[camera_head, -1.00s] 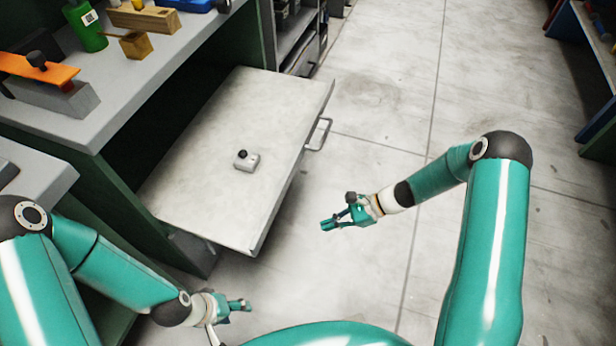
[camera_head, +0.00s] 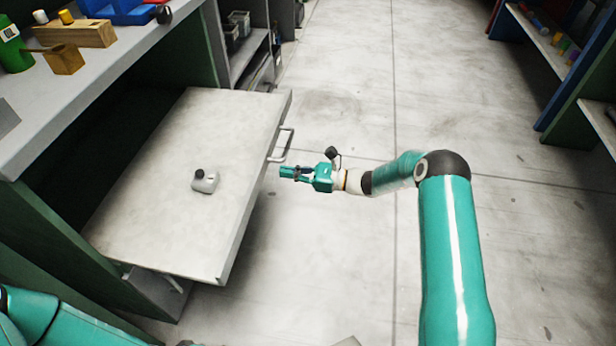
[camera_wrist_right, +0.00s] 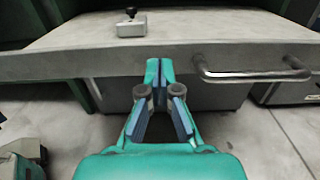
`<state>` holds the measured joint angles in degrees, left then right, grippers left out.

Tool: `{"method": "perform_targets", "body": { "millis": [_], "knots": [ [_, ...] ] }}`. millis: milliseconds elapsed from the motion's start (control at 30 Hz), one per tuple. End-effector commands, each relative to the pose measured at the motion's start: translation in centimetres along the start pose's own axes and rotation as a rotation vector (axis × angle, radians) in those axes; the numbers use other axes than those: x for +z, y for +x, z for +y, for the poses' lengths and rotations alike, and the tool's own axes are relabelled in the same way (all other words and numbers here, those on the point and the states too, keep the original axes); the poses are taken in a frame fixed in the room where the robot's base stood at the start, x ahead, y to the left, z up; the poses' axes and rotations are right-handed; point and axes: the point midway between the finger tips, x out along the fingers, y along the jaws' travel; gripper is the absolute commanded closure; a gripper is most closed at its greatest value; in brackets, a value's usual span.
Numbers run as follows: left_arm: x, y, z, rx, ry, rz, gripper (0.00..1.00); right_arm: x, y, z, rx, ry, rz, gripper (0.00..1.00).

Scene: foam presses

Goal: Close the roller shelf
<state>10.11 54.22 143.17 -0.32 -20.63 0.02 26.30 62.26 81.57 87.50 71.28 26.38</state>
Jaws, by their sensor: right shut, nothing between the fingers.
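The roller shelf (camera_head: 150,215) is pulled out from under the workbench, and its pale top sticks out over the floor. A metal handle (camera_head: 281,146) is on its front edge; it also shows in the right wrist view (camera_wrist_right: 250,76). My right gripper (camera_head: 283,172) is shut and empty, just in front of the shelf's front edge and near the handle. In the right wrist view its fingertips (camera_wrist_right: 160,68) point at the front face, left of the handle. Contact cannot be told. My left gripper is out of view; only part of that arm shows at the lower left.
A small grey block with a black knob (camera_head: 205,181) sits on the shelf top. The workbench (camera_head: 120,80) holds a green bottle (camera_head: 14,48) and wooden blocks (camera_head: 75,33). Open concrete floor lies to the right, with a shelving unit (camera_head: 565,85) at the far right.

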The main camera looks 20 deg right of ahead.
Motion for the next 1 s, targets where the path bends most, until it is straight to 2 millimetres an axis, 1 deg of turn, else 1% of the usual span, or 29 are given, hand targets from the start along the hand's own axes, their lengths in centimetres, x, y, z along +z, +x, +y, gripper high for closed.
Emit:
{"method": "perform_targets", "body": {
  "millis": [33,100,200,333,467,833,1000],
  "knots": [
    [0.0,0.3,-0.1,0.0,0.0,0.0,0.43,-0.2,1.1,0.1,0.004,-0.001,-0.001,1.0],
    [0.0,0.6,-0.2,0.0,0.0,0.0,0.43,-0.2,2.2,0.1,0.003,0.0,0.0,1.0],
    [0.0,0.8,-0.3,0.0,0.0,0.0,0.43,-0.2,3.5,0.1,0.003,0.0,0.0,1.0],
    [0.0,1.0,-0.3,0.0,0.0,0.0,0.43,-0.1,4.5,0.0,0.0,0.0,0.001,1.0],
    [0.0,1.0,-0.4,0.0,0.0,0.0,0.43,-0.1,4.8,0.0,0.0,0.0,0.001,1.0],
    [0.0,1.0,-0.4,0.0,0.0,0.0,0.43,-0.1,4.8,0.0,-0.002,0.0,0.001,1.0],
    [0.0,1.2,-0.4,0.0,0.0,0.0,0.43,-0.1,4.8,-0.3,-0.015,0.0,0.001,1.0]
  ]
}}
